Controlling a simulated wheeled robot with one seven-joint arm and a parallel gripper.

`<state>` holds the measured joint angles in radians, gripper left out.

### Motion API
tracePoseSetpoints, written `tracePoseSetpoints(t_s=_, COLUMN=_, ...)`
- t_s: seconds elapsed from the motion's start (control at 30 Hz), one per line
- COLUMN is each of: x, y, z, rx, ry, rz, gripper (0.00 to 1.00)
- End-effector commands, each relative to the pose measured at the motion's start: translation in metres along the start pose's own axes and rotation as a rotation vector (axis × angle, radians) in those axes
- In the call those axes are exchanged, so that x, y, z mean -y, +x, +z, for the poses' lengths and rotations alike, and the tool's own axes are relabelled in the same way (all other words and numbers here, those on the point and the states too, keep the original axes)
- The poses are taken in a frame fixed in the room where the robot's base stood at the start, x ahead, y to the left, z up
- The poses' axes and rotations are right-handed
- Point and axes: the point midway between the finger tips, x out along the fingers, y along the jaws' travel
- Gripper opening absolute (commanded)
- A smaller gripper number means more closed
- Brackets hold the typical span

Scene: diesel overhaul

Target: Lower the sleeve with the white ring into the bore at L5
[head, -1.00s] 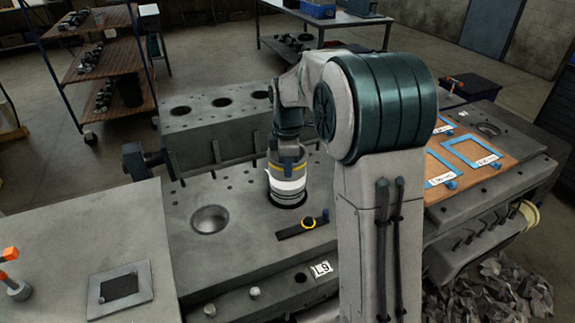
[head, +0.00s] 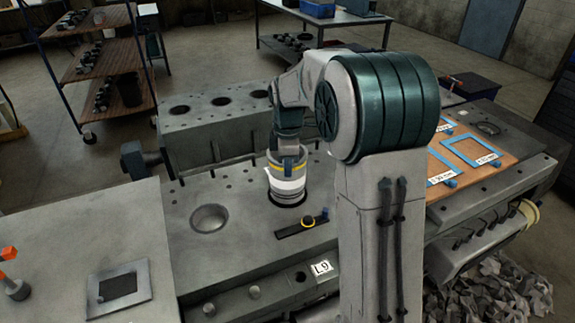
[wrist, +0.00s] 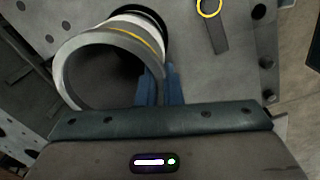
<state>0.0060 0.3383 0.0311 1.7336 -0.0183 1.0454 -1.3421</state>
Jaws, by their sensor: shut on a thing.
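The sleeve (head: 289,174) is a grey cylinder with a white ring and a thin yellow ring; it also shows in the wrist view (wrist: 72,72). My gripper (wrist: 161,75) is shut on its wall, one blue finger inside the rim and one outside. The gripper also shows in the head view (head: 289,158). The sleeve looks upright over a dark bore (head: 290,202) in the engine block. Its lower end is at or just in the bore mouth; I cannot tell how deep. The label (head: 321,267) in front seems to read L9.
An open bore (head: 209,219) lies to the left. A dark bar with a yellow ring (head: 307,224) lies close in front of the sleeve. A second block with several bores (head: 215,125) stands behind. A board with blue frames (head: 470,165) is at right.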

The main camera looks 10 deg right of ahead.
Motion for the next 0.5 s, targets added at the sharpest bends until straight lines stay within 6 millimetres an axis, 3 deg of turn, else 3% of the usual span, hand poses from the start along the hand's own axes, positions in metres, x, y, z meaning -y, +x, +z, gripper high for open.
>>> tracePoseSetpoints(t_s=0.5, x=-0.001, y=0.015, z=0.0, rx=-0.001, ry=0.0, rz=0.005, gripper=0.0)
